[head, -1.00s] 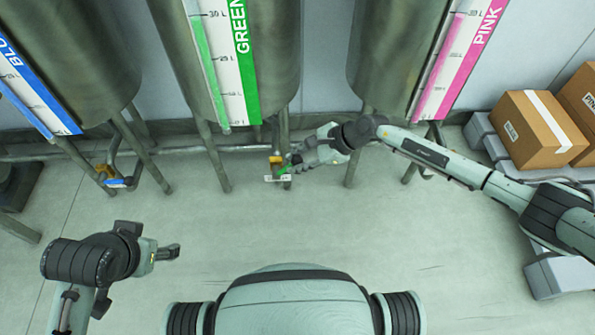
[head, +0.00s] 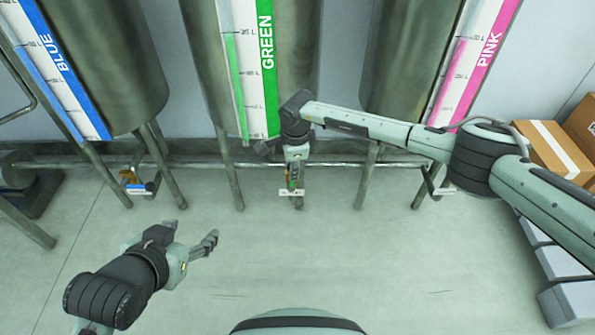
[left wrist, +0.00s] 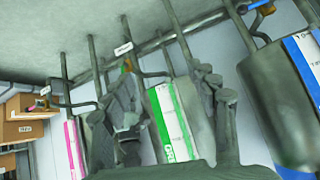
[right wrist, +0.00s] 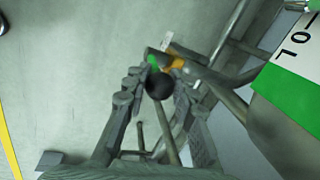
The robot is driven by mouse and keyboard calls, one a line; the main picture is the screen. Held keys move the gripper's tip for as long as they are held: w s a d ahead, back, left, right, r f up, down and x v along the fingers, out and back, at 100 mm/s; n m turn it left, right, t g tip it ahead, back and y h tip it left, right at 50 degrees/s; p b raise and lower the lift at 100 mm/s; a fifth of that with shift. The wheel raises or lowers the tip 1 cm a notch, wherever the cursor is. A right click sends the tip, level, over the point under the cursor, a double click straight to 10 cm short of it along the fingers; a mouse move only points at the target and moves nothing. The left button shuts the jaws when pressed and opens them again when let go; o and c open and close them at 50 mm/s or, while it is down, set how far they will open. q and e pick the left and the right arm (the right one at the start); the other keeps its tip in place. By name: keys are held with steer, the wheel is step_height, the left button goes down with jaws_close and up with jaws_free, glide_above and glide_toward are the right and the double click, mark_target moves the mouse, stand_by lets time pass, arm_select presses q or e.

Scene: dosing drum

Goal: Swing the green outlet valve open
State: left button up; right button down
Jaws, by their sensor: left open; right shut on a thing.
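The green outlet valve (head: 293,184) sits on the pipe below the green-labelled drum (head: 290,70). In the right wrist view its brass body (right wrist: 174,62) and green handle (right wrist: 153,61) show, with a dark round knob (right wrist: 159,85) at the handle's near end. My right gripper (head: 296,172) is at this valve, and its fingers (right wrist: 157,83) are closed around the handle's knob end. The gripper partly hides the handle in the head view. My left gripper (head: 194,235) is open and empty above the floor at the lower left, away from the valve.
The blue drum (head: 105,50) stands left with its own valve (head: 130,178); the pink drum (head: 410,60) stands right. Drum legs and a horizontal pipe (head: 350,160) surround the green valve. Boxes (head: 550,150) stand far right. The front floor is clear.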

arm_select(q)
steer(key=shift+w+d+r+t+h, duration=0.5)
steer(key=shift+w+d+r+t, duration=0.45)
steer(key=shift+d+r, duration=0.25)
arm_select(e)
steer(key=shift+a+h, duration=0.3)
steer(key=shift+h, duration=0.2)
steer(key=c, duration=1.2)
jaws_free()
arm_select(q)
steer(key=shift+f, duration=0.1)
arm_select(e)
steer(key=r, duration=0.4)
steer(key=s+r, duration=0.1)
steer(key=r, duration=0.3)
steer(key=s+r, duration=0.1)
steer(key=r, duration=0.2)
steer(key=shift+s+a+r, duration=0.15)
steer(key=shift+r, duration=0.25)
arm_select(q)
steer(key=shift+a, duration=0.1)
